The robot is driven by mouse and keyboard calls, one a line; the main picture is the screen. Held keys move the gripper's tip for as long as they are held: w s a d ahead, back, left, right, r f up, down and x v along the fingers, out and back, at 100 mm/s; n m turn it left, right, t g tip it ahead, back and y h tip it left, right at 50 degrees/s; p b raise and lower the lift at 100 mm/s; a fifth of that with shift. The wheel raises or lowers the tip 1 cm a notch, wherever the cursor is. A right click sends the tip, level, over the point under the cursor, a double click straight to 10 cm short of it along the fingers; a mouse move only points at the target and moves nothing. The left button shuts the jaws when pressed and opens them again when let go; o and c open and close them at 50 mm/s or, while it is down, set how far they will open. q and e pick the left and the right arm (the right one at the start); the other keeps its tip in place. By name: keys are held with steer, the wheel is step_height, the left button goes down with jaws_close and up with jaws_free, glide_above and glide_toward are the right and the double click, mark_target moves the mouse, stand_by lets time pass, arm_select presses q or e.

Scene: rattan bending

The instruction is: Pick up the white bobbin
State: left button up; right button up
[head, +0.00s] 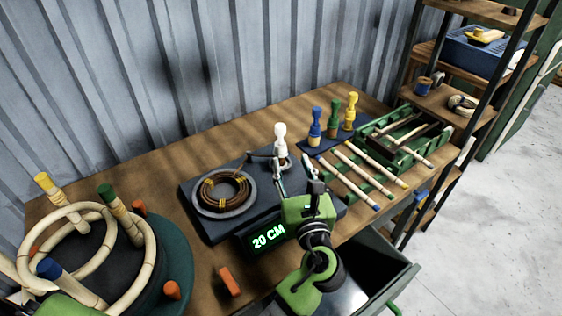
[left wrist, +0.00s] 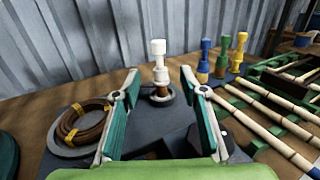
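The white bobbin (head: 281,139) stands upright on a round holder on the dark scale-like device (head: 213,229), behind its "20 CM" display. The left wrist view also shows the open fingers of my left gripper (left wrist: 159,87) spread to either side. My right gripper is not in view.
A brown coil (head: 225,190) lies on the device's round plate, left of the bobbin. Blue (head: 315,127), green (head: 334,119) and yellow (head: 350,111) bobbins stand to the right, by a green rack (head: 400,150) with rods. A rattan-ring form (head: 165,268) stands at left.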

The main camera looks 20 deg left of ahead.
mark_target(281, 136)
arm_select(q)
steer(key=p+x, duration=0.1)
steer(key=x, duration=0.7)
steer(key=shift+w+f, duration=0.1)
steer(key=shift+w+a, duration=0.35)
steer(key=shift+w, duration=0.1)
steer(key=x, duration=0.4)
steer(key=shift+w+a+p, duration=0.2)
steer(key=shift+p, duration=0.2)
jaws_close()
